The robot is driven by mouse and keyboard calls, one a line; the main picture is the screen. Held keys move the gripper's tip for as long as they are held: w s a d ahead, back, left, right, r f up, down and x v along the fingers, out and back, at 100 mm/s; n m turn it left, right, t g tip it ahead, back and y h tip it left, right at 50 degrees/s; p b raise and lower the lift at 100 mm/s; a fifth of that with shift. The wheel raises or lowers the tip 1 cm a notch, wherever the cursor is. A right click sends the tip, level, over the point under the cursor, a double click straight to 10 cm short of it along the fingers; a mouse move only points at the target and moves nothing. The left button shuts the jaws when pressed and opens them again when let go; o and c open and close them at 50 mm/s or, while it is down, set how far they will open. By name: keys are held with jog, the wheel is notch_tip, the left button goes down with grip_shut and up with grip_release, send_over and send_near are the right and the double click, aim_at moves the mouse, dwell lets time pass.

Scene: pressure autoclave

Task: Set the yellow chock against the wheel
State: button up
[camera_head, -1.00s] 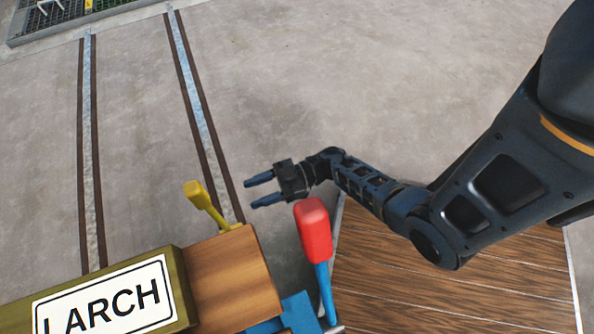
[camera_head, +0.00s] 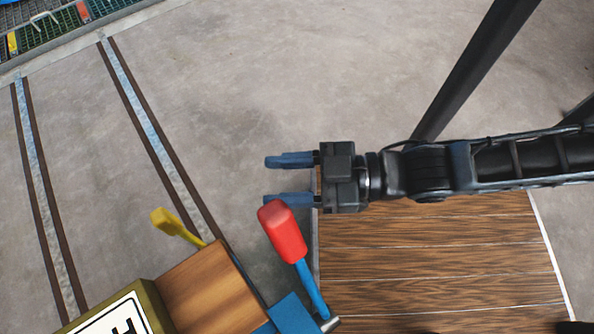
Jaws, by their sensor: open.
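My gripper (camera_head: 289,180) is open and empty, its two blue fingers pointing left. It hangs above the floor and the left edge of a brown plank platform. A yellow paddle-shaped piece on a thin stem (camera_head: 178,228) sticks up beside a wooden block, left of and below my gripper. A small yellow object (camera_head: 12,43) also shows at the grating in the top left corner. I cannot tell which of these, if either, is the chock. No wheel can be made out.
A red-knobbed lever (camera_head: 283,232) on a blue stem rises just below my lower finger. The wooden block (camera_head: 212,290) and a green-framed sign (camera_head: 110,318) fill the lower left. Two rails (camera_head: 150,132) cross open concrete toward the grating. Plank platform (camera_head: 440,260) lies right.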

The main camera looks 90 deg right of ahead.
jog(key=shift+m+g, duration=0.5)
jog(key=shift+g, duration=0.3)
jog(key=r, duration=0.1)
jog(key=s+a+r, duration=0.1)
jog(key=s+r, duration=0.1)
jog(key=r, duration=0.1)
jog(key=shift+a, duration=0.3)
